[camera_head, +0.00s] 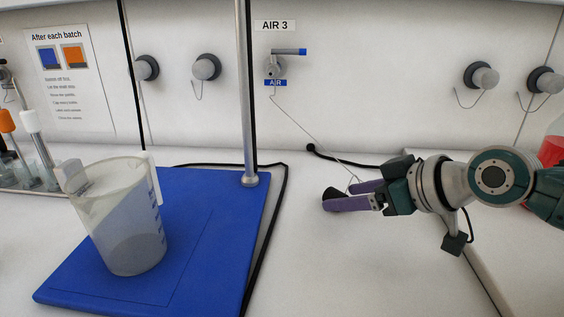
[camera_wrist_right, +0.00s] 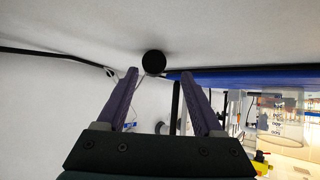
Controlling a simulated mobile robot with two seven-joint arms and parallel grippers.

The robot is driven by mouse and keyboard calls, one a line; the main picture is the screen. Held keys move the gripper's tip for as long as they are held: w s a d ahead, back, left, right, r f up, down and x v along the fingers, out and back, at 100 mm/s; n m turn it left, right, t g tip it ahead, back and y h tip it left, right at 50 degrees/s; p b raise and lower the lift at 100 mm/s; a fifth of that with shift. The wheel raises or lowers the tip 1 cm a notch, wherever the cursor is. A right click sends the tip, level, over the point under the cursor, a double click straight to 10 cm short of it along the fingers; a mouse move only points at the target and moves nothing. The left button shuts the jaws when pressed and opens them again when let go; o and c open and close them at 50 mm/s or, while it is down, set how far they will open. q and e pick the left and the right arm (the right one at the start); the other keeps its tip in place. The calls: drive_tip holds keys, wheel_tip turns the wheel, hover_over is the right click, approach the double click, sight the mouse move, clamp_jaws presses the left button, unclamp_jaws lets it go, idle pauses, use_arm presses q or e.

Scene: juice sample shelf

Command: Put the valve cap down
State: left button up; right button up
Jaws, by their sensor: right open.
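The black valve cap (camera_head: 331,192) is at the fingertips of my right gripper (camera_head: 341,196), partly hidden by a purple finger in the head view. In the right wrist view the cap (camera_wrist_right: 153,63) is a dark round shape just beyond the open fingers (camera_wrist_right: 157,78), between their tips and against the white worktop. No finger appears to grip it. A thin tether runs from the AIR 3 valve (camera_head: 275,67) down to the gripper area. My left gripper is out of view.
A blue mat (camera_head: 215,270) carries a clear measuring jug (camera_head: 125,220) and a metal stand rod (camera_head: 245,90). A black cable (camera_head: 272,215) lies along the mat's right edge. Worktop in front of the right gripper is clear. A red-filled container (camera_head: 551,150) stands at far right.

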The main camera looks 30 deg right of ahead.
drive_tip(key=p+v, duration=0.3)
drive_tip(key=v, duration=0.8)
drive_tip(key=s+a+f+g, duration=0.1)
drive_tip(key=s+a+f, duration=0.1)
drive_tip(key=s+a, duration=0.1)
drive_tip(key=s+a+f+g, duration=0.1)
drive_tip(key=s+a+g, duration=0.1)
drive_tip(key=s+a, duration=0.1)
drive_tip(key=s+a+f+g, duration=0.1)
drive_tip(key=s+a+f, duration=0.1)
drive_tip(key=a, duration=0.3)
drive_tip(key=shift+s+f+n+g, duration=0.2)
drive_tip(key=shift+s, duration=0.25)
drive_tip(key=shift+s+f+n+g, duration=0.2)
drive_tip(key=shift+s, duration=0.25)
drive_tip(key=s, duration=0.2)
drive_tip(key=s+a+m+g+h, duration=0.1)
drive_tip(key=s+a+r+g+h, duration=0.1)
drive_tip(key=s, duration=0.1)
drive_tip(key=shift+s+r, duration=0.1)
drive_tip(key=shift+s, duration=0.2)
drive_tip(key=shift+s+r+m+g, duration=0.1)
drive_tip(key=shift+s+m+g, duration=0.2)
